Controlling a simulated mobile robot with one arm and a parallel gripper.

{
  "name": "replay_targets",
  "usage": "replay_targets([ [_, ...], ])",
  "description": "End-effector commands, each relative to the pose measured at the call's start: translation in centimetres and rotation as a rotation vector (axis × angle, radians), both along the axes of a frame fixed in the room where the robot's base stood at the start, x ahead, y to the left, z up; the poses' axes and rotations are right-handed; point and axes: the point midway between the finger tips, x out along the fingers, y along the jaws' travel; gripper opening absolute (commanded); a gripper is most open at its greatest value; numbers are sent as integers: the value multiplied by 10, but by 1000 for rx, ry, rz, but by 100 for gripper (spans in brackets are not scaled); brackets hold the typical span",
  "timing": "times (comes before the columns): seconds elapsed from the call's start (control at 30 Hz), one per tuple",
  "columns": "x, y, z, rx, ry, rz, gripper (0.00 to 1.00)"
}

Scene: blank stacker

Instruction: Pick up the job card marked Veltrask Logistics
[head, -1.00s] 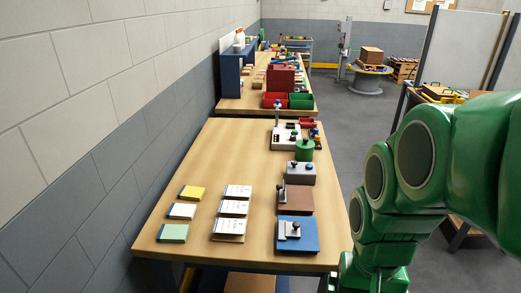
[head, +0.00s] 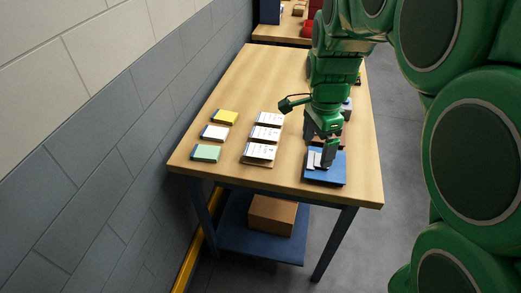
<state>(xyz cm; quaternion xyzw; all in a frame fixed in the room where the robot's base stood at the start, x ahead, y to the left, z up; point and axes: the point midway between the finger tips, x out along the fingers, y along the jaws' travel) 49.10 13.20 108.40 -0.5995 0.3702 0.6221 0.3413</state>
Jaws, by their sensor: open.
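Three white job cards lie in a column on the wooden table: a near card (head: 260,152), a middle card (head: 265,134) and a far card (head: 269,119). Their print is too small to read, so I cannot tell which is marked Veltrask Logistics. My gripper (head: 324,160) points down over the blue block at the right of the cards. It is open, and no card is between its fingers. The arm partly hides the fixtures behind it.
Left of the cards lie a yellow pad (head: 225,117), a white pad (head: 215,132) and a green pad (head: 206,153). The blue block (head: 325,173) sits near the front edge. A cardboard box (head: 272,215) stands on the lower shelf. Bare tabletop (head: 260,80) lies behind the cards.

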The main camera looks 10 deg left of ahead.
Motion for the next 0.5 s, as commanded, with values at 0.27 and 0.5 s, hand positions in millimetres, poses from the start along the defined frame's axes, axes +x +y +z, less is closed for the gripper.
replay_targets([
  [0.27, 52, 59, -26, -6, -24, -231, 96],
  [0.5, 84, 107, -48, 0, -44, -413, 96],
])
